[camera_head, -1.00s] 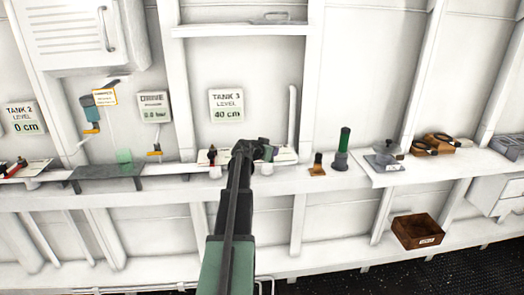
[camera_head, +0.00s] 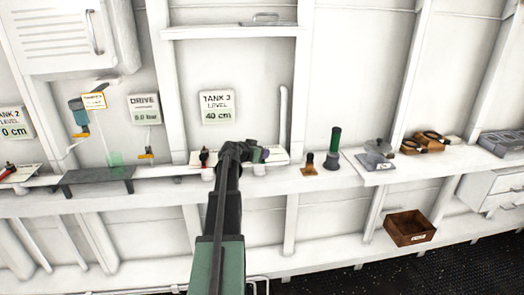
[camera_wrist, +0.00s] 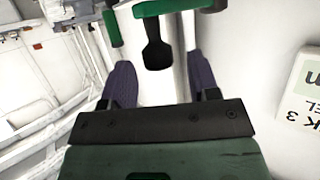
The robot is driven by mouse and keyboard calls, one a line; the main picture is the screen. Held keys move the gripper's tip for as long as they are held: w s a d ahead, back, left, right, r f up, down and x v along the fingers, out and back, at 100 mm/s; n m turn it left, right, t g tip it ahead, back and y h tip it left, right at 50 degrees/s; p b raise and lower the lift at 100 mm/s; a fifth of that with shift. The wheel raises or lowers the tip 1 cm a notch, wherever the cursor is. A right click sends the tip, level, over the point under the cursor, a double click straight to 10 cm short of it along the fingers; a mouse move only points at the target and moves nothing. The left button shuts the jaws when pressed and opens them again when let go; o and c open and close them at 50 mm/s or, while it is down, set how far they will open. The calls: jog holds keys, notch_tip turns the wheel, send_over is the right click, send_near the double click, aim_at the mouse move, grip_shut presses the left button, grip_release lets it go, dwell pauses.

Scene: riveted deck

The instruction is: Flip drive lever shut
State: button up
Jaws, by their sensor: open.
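In the head view a small lever with an orange part (camera_head: 147,155) sits on the wall below the DRIVE gauge plate (camera_head: 144,109), which appears to read 0.0 bar. I take it to be the drive lever. My gripper (camera_head: 253,153) is well to its right, over a white plate on the shelf below the TANK 3 sign. In the wrist view my gripper (camera_wrist: 160,70) has its two dark purple fingers apart, with nothing clamped. A black handle (camera_wrist: 157,48) below a green bar (camera_wrist: 172,7) shows ahead, between the finger lines; contact cannot be told.
A red-topped valve (camera_head: 204,158) stands just left of my gripper. A dark small shelf (camera_head: 97,181) juts out at left. A brown bin (camera_head: 410,228) sits lower right.

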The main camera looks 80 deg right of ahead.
jog(key=p+v, duration=0.2)
jog(key=v, duration=0.6)
jog(key=shift+w+a, duration=0.15)
jog(key=shift+a, duration=0.05)
jog(key=shift+r, duration=0.1)
